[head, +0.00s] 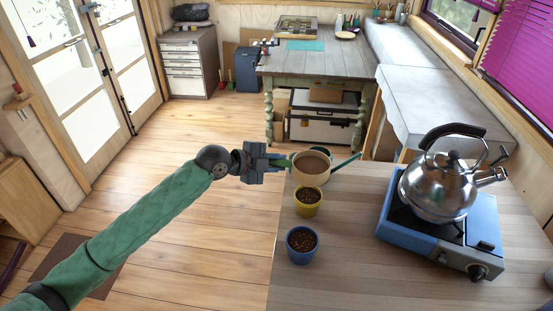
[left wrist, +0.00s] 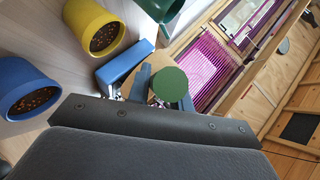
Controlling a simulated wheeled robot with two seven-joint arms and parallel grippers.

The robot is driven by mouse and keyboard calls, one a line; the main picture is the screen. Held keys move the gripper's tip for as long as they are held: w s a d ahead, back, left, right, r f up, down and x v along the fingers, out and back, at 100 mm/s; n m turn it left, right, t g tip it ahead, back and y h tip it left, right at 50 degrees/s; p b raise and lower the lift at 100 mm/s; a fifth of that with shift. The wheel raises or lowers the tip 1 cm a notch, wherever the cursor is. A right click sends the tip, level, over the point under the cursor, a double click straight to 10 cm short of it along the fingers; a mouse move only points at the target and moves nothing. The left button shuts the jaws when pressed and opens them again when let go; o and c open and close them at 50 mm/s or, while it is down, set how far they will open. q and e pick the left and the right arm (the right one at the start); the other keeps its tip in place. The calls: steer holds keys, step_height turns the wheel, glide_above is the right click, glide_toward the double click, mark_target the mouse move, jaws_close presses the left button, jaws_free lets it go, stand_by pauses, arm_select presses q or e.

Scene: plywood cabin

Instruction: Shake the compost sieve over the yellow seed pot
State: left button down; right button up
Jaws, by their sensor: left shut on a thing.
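The compost sieve (head: 311,170) is a round tan frame with brown compost inside and a green handle. My left gripper (head: 277,163) is shut on that handle. In the left wrist view the round green handle end (left wrist: 170,84) shows between the fingers, with part of the tan frame behind it. The yellow seed pot (head: 308,201), filled with dark soil, stands on the table just in front of the sieve in the head view; it also shows in the left wrist view (left wrist: 92,22). The sieve's height above the table is hard to tell. My right gripper is not in view.
A blue pot (head: 302,245) with soil stands nearer than the yellow pot. A green object with a spout (head: 347,161) is partly hidden behind the sieve. A steel kettle (head: 440,185) sits on a blue stove (head: 428,248) at right. The table middle is clear.

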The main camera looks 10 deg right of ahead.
arm_select(q)
steer(key=shift+s+f, duration=0.1)
steer(key=shift+f, duration=0.65)
step_height(320, 180, down, 3)
steer(key=shift+r+b, duration=0.1)
steer(key=shift+b, duration=0.35)
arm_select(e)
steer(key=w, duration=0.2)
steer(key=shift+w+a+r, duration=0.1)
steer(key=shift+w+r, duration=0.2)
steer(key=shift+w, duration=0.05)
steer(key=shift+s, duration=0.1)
